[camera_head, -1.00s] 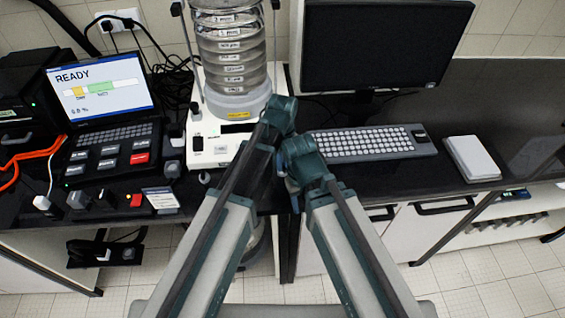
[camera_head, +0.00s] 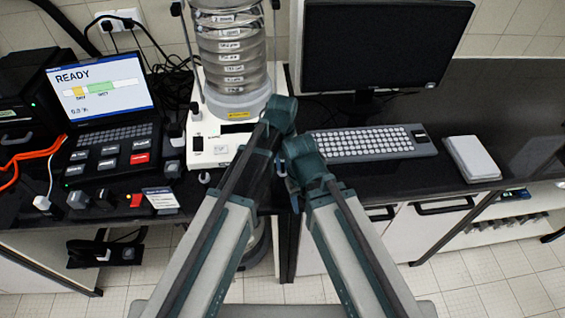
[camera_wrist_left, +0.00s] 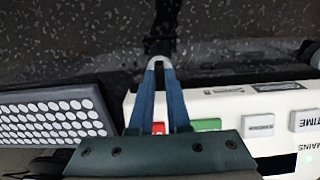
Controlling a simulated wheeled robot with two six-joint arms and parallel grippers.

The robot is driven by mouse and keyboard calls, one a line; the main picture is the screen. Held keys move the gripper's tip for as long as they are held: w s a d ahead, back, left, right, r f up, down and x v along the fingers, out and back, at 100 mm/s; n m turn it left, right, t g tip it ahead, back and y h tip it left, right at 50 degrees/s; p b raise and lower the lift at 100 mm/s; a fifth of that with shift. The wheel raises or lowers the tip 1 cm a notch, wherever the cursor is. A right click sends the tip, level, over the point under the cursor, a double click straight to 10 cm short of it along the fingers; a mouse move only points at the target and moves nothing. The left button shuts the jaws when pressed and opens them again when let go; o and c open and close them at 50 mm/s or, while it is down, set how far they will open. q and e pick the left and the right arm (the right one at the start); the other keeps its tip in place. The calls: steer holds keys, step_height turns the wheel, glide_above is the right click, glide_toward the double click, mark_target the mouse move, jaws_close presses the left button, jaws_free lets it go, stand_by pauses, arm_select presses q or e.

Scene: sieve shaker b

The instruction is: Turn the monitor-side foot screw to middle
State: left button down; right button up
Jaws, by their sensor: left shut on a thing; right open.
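The sieve shaker (camera_head: 212,138) has a white base and stands left of the monitor. Its monitor-side foot screw is hidden behind my arms in the head view. In the left wrist view my left gripper (camera_wrist_left: 160,66) is shut, with its blue fingers closed on a small part whose pale grey rim (camera_wrist_left: 159,60) shows between the tips beside the base. That part appears to be the foot screw; its turn position cannot be read. My left gripper's jaws are mostly hidden in the head view. My right gripper (camera_head: 291,187) is open, lower down near the bench's front edge, partly hidden by its wrist.
The keyboard (camera_head: 368,144) lies close to the right of the shaker, below the monitor (camera_head: 378,48). A laptop-like console (camera_head: 106,115) showing READY stands at left. A white box (camera_head: 472,158) lies at right.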

mark_target(282, 166)
stand_by(0.3)
arm_select(q)
steer(key=c, duration=0.9)
jaws_free()
steer(key=shift+r, duration=0.1)
step_height(282, 166, up, 14)
steer(key=p, duration=1.4)
steer(key=shift+f, duration=0.2)
steer(key=shift+a, duration=0.1)
